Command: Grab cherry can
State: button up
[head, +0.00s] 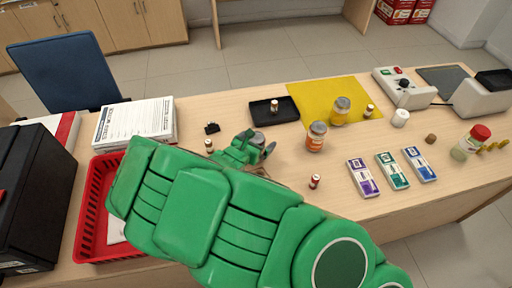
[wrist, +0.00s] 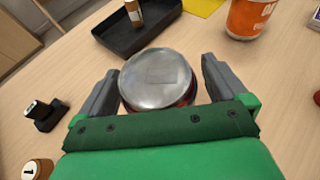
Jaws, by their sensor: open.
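A can with a bare silver top (wrist: 158,76) and a thin strip of dark red side stands upright in the wrist view; its label is hidden, so I cannot read whether it says cherry. In the head view the can (head: 257,137) is mostly hidden by my gripper. My gripper (wrist: 155,85) is open, with one grey finger on each side of the can and a gap at each side. In the head view my gripper (head: 262,150) is low over the counter.
A black tray (wrist: 122,40) holding a small bottle lies just beyond the can. An orange-labelled jar (head: 316,137) stands to the right. A small black object (head: 212,128) and a small bottle (head: 209,146) are on the left. A red basket (head: 90,215) sits at the front left.

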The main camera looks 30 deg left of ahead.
jog(key=shift+w+f, duration=0.1)
jog(key=shift+w, duration=0.15)
jog(key=c, duration=1.3)
jog(key=shift+c, duration=0.2)
jog(key=shift+r, duration=5.05)
